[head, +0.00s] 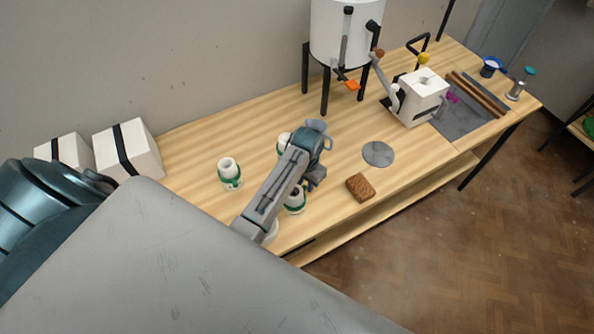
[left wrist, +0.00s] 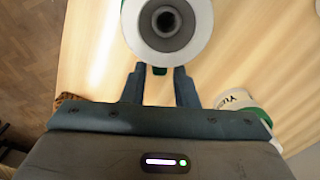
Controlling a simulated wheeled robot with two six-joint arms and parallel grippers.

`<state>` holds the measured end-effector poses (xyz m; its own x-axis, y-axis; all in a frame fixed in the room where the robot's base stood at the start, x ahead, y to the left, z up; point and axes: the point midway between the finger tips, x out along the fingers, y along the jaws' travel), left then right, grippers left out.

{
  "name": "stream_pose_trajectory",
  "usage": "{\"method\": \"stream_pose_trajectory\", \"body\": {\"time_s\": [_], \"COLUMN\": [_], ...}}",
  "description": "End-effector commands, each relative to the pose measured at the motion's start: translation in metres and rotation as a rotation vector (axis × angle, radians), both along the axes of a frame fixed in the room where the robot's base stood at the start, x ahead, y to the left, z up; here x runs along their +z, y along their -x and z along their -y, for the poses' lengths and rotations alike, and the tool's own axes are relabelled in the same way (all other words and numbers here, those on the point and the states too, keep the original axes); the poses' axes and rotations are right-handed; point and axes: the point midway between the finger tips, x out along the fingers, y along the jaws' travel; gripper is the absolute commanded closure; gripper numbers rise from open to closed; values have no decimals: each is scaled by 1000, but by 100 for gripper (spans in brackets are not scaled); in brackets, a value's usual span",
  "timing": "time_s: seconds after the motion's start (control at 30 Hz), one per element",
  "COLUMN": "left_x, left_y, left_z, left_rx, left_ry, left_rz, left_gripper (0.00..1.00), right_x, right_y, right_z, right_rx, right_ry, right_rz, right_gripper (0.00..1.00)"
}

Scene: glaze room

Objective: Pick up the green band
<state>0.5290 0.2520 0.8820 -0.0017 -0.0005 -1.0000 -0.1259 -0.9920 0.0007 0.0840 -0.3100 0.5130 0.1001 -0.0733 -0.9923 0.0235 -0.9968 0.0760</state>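White jars with green bands stand on the wooden bench: one at the left (head: 230,183), one (head: 295,201) beside my left gripper, and others partly hidden by my left arm (head: 284,142). My left gripper (head: 310,182) is over the bench, its fingers hardly visible in the head view. In the left wrist view its fingers (left wrist: 159,76) are apart. Contact cannot be told. Another jar (left wrist: 240,100) is at the right. My right gripper is out of view.
A brown block (head: 360,187) and a grey disc (head: 378,153) lie to the right of the jars. A white tank on black legs (head: 342,35) stands behind. Two white boxes with black straps (head: 128,150) are at the left. The bench's front edge is close to the jars.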

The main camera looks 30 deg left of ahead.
Motion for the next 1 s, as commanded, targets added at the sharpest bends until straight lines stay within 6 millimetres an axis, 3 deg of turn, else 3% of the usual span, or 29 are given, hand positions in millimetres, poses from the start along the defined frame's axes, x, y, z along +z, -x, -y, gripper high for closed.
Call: {"method": "stream_pose_trajectory", "body": {"time_s": [0.03, 0.13, 0.47, 0.57, 0.87, 1.0], "left_x": [0, 0, 3, 13, 72, 96], "left_y": [0, 0, -1, -2, -1, 0], "left_z": [0, 0, 0, 0, 0, 0], "left_rx": [0, 0, 0, 0, 1, 1], "left_ry": [0, 0, 0, 0, 0, -1], "left_rz": [0, 0, 2, 5, 5, 2], "left_gripper": [84, 100, 100, 100, 100, 100], "right_x": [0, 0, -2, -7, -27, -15], "right_y": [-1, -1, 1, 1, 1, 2], "right_z": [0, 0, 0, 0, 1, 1], "right_rx": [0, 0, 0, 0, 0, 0], "right_ry": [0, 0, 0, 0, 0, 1], "right_rz": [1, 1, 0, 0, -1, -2], "right_gripper": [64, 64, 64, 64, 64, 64]}}
